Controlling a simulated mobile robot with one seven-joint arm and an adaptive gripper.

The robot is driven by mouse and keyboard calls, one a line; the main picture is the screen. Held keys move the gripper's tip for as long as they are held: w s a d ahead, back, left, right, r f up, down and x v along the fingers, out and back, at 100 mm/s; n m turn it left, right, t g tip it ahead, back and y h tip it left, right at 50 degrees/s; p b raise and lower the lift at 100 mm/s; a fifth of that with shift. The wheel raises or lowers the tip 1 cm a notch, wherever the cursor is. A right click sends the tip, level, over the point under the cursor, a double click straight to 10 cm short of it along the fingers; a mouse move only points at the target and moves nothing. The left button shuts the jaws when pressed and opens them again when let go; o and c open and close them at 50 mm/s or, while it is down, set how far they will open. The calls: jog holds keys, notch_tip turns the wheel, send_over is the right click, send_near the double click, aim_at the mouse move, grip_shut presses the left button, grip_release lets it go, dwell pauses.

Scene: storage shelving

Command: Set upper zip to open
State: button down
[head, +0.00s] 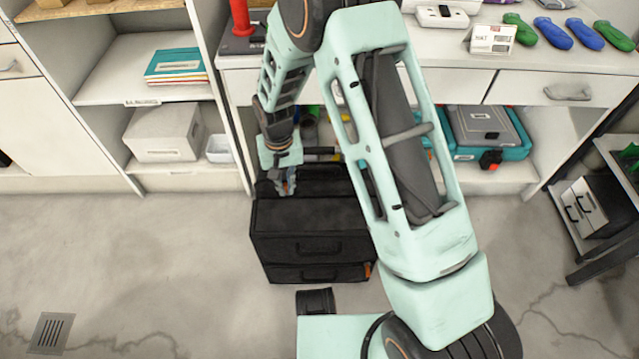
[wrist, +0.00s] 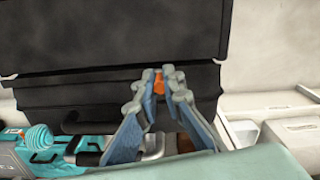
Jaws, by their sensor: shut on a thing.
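A black case or bag (head: 310,220) stands on the floor in front of the shelving, with two stacked front sections, each with a dark handle. In the wrist view, its dark surface (wrist: 115,35) fills the upper middle. A small orange zip pull (wrist: 159,80) sits at a seam there, between my fingertips. My gripper (wrist: 161,88) is closed on this orange pull. In the head view, my gripper (head: 284,187) is at the back left of the case's top. A second orange tab (head: 367,270) shows at the case's lower right corner. How far the upper zip is open cannot be told.
A workbench with drawers (head: 568,92) stands behind the case. A teal and grey tool case (head: 488,130) lies on its lower shelf. White boxes (head: 163,133) sit on the left shelf. A small dark rack (head: 610,215) stands at right. The floor (head: 130,270) at left is clear.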

jog(key=a, duration=0.7)
jog(key=shift+a, duration=0.1)
jog(key=shift+a, duration=0.1)
jog(key=c, duration=2.1)
grip_release()
jog(key=shift+o, duration=0.3)
jog(key=shift+r, duration=0.1)
jog(key=shift+r, duration=0.3)
notch_tip(320, 180, up, 11)
jog(key=shift+r, duration=0.15)
